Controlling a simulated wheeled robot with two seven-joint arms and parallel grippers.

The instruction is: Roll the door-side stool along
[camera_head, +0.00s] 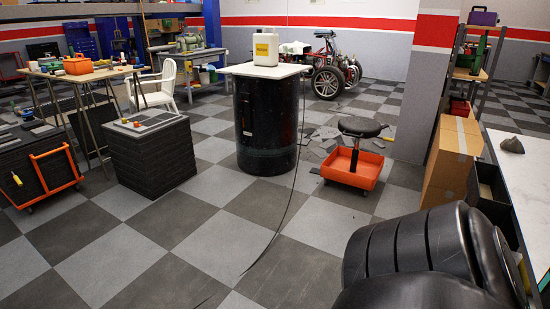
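A low rolling stool stands on the checkered floor right of centre. It has a black seat (362,127) on a short post above an orange tray base (350,171). It is upright, just right of the black drum and left of the cardboard boxes. It is the only such stool I can make out, and no door shows, so I cannot tell whether it is the door-side one. Neither of my grippers is in view, and nothing is seen touching the stool.
A black drum (266,130) carries a board and a white canister (265,47). Broken grey pieces (325,136) lie behind the stool. Cardboard boxes (452,155) stand right of it. Floor (240,225) in front is mostly clear, crossed by a thin cable.

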